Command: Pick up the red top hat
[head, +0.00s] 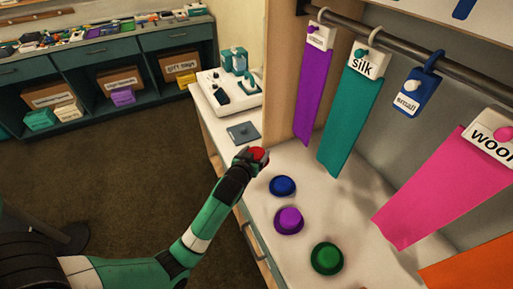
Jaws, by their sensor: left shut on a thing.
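The red top hat (260,155) is small in the head view, at the end of my left arm near the left edge of the white counter. My left gripper (252,156) is shut on it; the fingers hide part of the hat. I cannot tell whether the hat touches the counter. My right gripper is not in view.
A blue hat (283,186), a purple hat (289,220) and a green hat (326,258) stand in a row on the counter (355,265). Fabric strips such as the teal one (349,120) hang from a rail (405,50) above. A dark flat pad (243,133) lies behind the gripper.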

